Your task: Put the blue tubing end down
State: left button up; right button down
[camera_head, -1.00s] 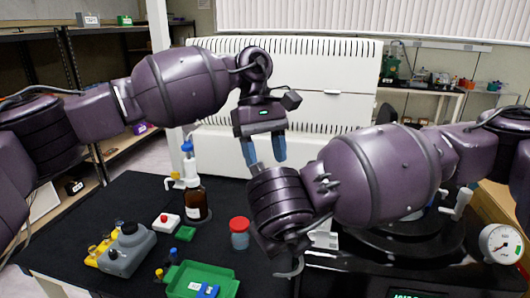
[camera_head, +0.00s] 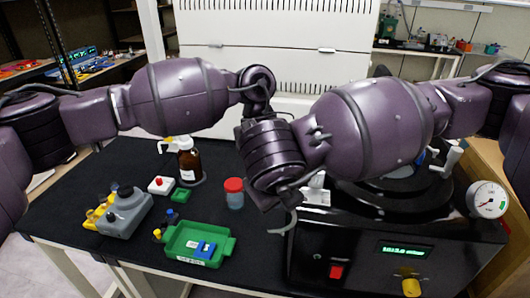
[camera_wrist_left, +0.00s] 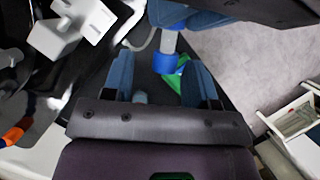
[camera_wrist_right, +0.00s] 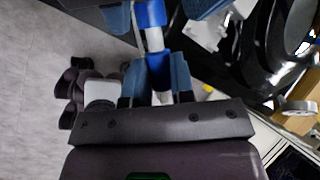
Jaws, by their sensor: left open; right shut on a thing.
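The tubing end, a pale tube with blue bands (camera_wrist_right: 151,14), runs between the fingers of my right gripper (camera_wrist_right: 157,68) in the right wrist view. That gripper is shut on it. In the left wrist view, a blue collar on the tube (camera_wrist_left: 166,63) lies between and just beyond the fingertips of my left gripper (camera_wrist_left: 160,70), which is open around it. Blue fingers of the other gripper show at the top of both wrist views.
On the black table stand a green tray (camera_head: 228,246), a red-capped jar (camera_head: 235,198), a brown bottle (camera_head: 191,165) and a grey device (camera_head: 125,214). The black machine (camera_head: 460,240) with a display and round gauge (camera_head: 488,199) fills the right.

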pick_arm(q)
jog(key=shift+s+f, duration=0.1)
jog(key=shift+f, duration=0.1)
jog(key=shift+d, duration=0.1)
grip_shut()
pick_arm(e)
jog(key=c, duration=0.9)
grip_release()
jog(key=shift+r, duration=0.1)
